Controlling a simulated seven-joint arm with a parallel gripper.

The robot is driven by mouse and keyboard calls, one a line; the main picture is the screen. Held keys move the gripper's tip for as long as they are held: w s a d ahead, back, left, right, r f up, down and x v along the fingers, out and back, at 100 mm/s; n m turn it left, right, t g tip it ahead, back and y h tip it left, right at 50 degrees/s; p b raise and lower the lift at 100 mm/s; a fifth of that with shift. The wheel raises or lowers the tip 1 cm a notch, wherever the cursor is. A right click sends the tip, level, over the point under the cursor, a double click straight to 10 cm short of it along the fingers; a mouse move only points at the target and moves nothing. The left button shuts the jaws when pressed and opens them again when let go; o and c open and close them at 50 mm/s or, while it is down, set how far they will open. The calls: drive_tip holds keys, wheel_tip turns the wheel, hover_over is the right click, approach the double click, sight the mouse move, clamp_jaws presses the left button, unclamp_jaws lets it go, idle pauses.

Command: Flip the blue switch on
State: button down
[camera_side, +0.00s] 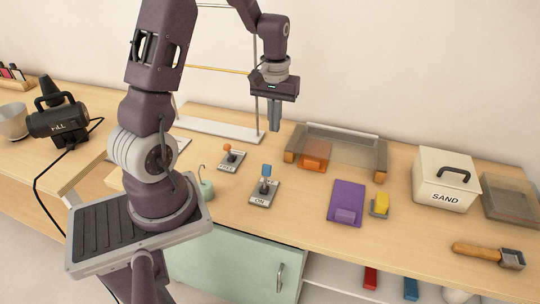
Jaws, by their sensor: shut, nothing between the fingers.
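The blue switch (266,171) is a blue-capped lever on a grey base plate (264,192) marked "ON" at its front edge, standing on the wooden counter. Its lever looks close to upright; I cannot tell clearly which way it leans. My gripper (274,128) points down with its fingers shut and empty. It hangs above the counter, higher in the picture than the blue switch and apart from it.
An orange switch (230,152) stands left of the blue one. An orange block (315,154) lies by a wood-ended tray (345,145) behind. A purple piece (346,198), a yellow block (381,202) and a SAND box (445,178) are to the right. A small green weight (206,189) sits left.

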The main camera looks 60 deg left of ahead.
sight(266, 176)
wheel_tip(266, 176, down, 10)
drive_tip(key=shift+s+d+f, duration=0.1)
drive_tip(key=shift+s+d, duration=0.05)
drive_tip(key=shift+s+d+r, duration=0.4)
drive_tip(key=shift+s+d, duration=0.2)
drive_tip(key=shift+s+d+r, duration=0.35)
drive_tip(key=shift+s+d, duration=0.25)
drive_tip(key=shift+s+d+r, duration=0.35)
drive_tip(key=shift+s+d, duration=0.25)
drive_tip(key=shift+s+d+r, duration=0.15)
drive_tip(key=shift+s+d, duration=0.55)
drive_tip(key=shift+d, duration=0.05)
drive_tip(key=shift+a, duration=0.1)
